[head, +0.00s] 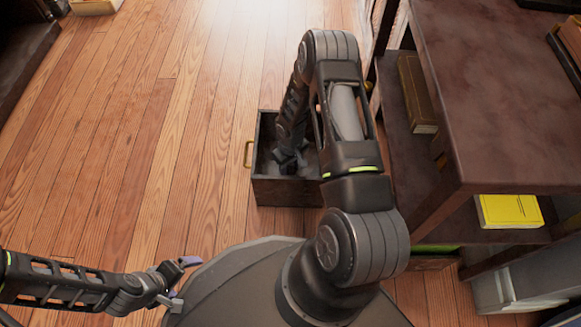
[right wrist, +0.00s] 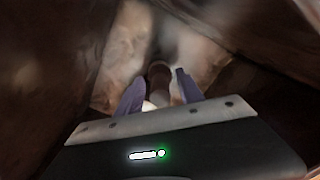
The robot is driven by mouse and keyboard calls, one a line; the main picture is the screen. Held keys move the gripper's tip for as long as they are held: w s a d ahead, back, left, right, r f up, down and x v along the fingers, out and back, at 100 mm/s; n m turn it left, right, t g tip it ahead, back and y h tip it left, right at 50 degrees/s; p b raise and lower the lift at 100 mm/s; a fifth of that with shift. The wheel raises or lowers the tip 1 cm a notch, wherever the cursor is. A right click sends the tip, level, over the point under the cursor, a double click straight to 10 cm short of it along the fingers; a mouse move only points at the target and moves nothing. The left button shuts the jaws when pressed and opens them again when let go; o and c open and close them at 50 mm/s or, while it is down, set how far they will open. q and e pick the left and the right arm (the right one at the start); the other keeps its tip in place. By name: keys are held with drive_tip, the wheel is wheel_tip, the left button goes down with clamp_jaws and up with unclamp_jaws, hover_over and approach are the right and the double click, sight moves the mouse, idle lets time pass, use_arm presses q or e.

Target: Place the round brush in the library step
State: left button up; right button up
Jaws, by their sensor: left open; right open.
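The library step appears to be the dark open-topped wooden box (head: 285,192) on the floor, with a brass handle on its left side. My right gripper (head: 291,158) reaches down inside it. In the right wrist view the open fingers of my right gripper (right wrist: 160,92) point toward the box's inner walls. A small brown rounded thing, probably the round brush (right wrist: 159,74), shows between and beyond the fingertips, apart from them as far as I can tell. In the head view my arm hides it. My left gripper (head: 182,278) is open and empty, low at the left.
A dark wooden shelf unit (head: 490,90) stands close on the right, with a brown book (head: 416,95) and a yellow book (head: 509,211) on its shelves. The wooden floor (head: 150,130) to the left is clear. A dark furniture piece (head: 22,55) stands at the far left.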

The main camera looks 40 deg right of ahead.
wheel_tip(320, 180, up, 12)
drive_tip(key=p, duration=0.4)
drive_tip(key=shift+f, duration=0.25)
